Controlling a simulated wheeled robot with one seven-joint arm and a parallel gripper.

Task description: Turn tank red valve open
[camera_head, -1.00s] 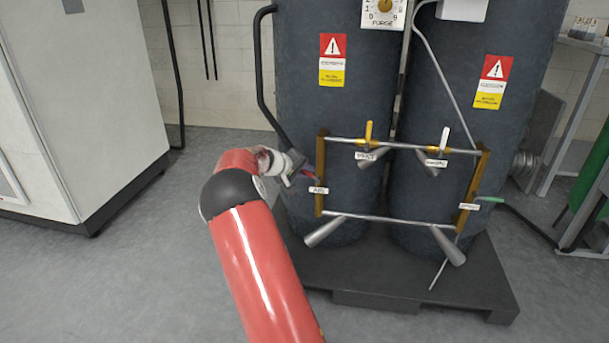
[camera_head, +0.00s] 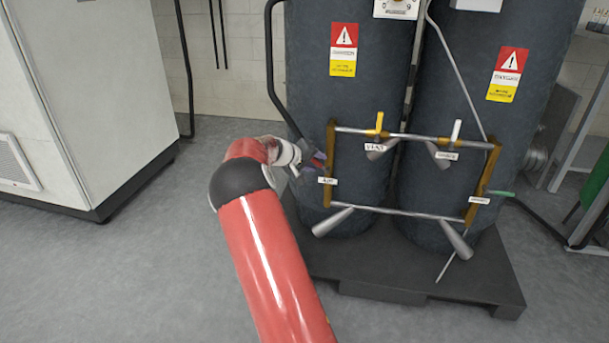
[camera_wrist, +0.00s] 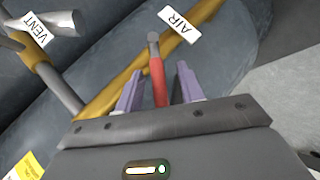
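The red valve handle (camera_wrist: 157,82) shows in the wrist view, by the white AIR label (camera_wrist: 180,24) on the brass-coloured bar (camera_wrist: 117,88). My gripper (camera_wrist: 156,82) is open, with one purple finger on each side of the handle. The fingers look apart from it. In the head view my gripper (camera_head: 310,168) is at the left end of the pipe frame, beside the left brass bar (camera_head: 331,150). The red handle is small and partly hidden there. Two dark tanks (camera_head: 345,105) stand behind the frame.
A yellow valve handle (camera_head: 379,121) and a white one (camera_head: 456,130) sit on the upper pipe. A green handle (camera_head: 501,194) is at the right. A dark pallet (camera_head: 400,272) lies under the tanks. Open floor lies left, before a white cabinet (camera_head: 90,90).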

